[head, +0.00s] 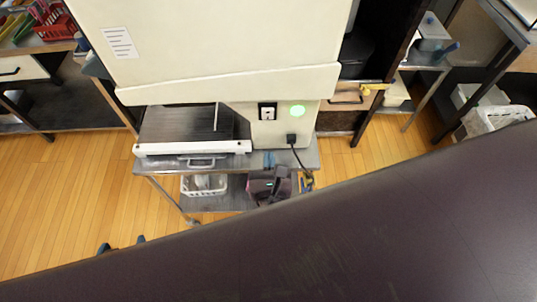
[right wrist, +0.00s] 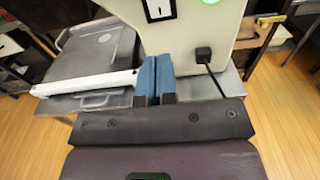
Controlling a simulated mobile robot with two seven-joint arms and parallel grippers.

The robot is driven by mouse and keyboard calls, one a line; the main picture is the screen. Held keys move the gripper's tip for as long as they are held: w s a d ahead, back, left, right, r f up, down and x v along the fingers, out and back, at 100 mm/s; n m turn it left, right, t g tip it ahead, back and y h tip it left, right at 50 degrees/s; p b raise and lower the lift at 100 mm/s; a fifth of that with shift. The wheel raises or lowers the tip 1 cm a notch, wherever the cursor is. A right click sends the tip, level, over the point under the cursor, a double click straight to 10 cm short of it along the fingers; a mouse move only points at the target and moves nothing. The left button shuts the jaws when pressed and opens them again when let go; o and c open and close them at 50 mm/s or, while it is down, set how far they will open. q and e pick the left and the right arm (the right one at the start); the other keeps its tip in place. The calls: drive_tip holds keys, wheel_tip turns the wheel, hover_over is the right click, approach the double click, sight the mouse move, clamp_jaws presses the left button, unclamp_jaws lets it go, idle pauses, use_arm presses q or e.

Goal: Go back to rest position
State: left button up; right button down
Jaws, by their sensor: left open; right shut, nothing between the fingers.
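My right gripper (head: 269,159) is in the middle of the head view, in front of the large cream machine. Its two blue fingers are together with nothing between them; they also show in the right wrist view (right wrist: 156,78), pointing towards the machine. My left gripper (head: 122,244) shows only as two blue fingertips, set apart, at the lower left of the head view. The rest of it is hidden behind a large dark surface in the foreground. No bento tray can be made out.
The cream machine (head: 215,45) stands on a metal cart (head: 225,196) with a white basket (head: 204,184) on its lower shelf. Shelving with a red basket (head: 55,22) stands at the far left. A white crate (head: 497,118) is at the right. Wooden floor (head: 50,210) is clear at the left.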

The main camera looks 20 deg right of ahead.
idle(0.3)
wheel_tip(320, 180, down, 3)
drive_tip(key=w+a+m+g+y, duration=0.3)
drive_tip(key=m+y, duration=0.4)
drive_tip(key=m, duration=0.9)
drive_tip(key=s+d+f+m+g+h, duration=0.1)
drive_tip(key=s+d+f+m, duration=0.1)
drive_tip(key=s+d+m, duration=0.3)
drive_tip(key=s+d+f+m+g+h, duration=0.1)
drive_tip(key=s+d+m, duration=0.4)
drive_tip(key=d+m, duration=0.5)
drive_tip(key=d+f, duration=0.1)
drive_tip(key=d, duration=0.3)
drive_tip(key=shift+s+m, duration=0.25)
drive_tip(key=shift+m, duration=0.15)
drive_tip(key=shift+d, duration=0.1)
